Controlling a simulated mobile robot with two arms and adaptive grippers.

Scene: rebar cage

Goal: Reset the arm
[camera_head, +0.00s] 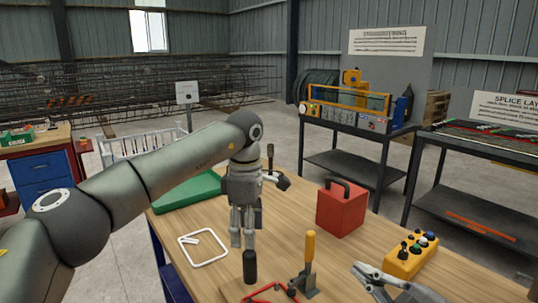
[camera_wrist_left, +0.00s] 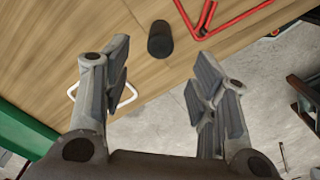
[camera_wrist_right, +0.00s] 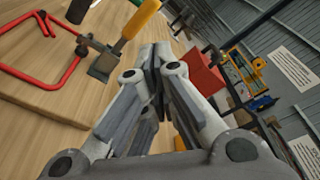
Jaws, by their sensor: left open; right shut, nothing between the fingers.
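My left arm reaches in from the left in the head view. My left gripper (camera_head: 243,242) points down over the wooden table, and it also shows in the left wrist view (camera_wrist_left: 162,85) with its fingers wide apart and nothing between them. A black cylinder (camera_head: 250,267) stands just below and beside its fingertips; it also shows in the left wrist view (camera_wrist_left: 160,39). My right gripper (camera_head: 372,277) is at the lower right of the head view, near the table's front right. In the right wrist view (camera_wrist_right: 158,55) its fingers are together and empty.
The wooden table (camera_head: 334,255) carries a white bent frame (camera_head: 207,261), a green case (camera_head: 185,191), a red box (camera_head: 338,212), a yellow-handled tool (camera_head: 309,250), red bent bars (camera_head: 258,295) and a yellow control box (camera_head: 408,262). Metal benches stand behind at the right.

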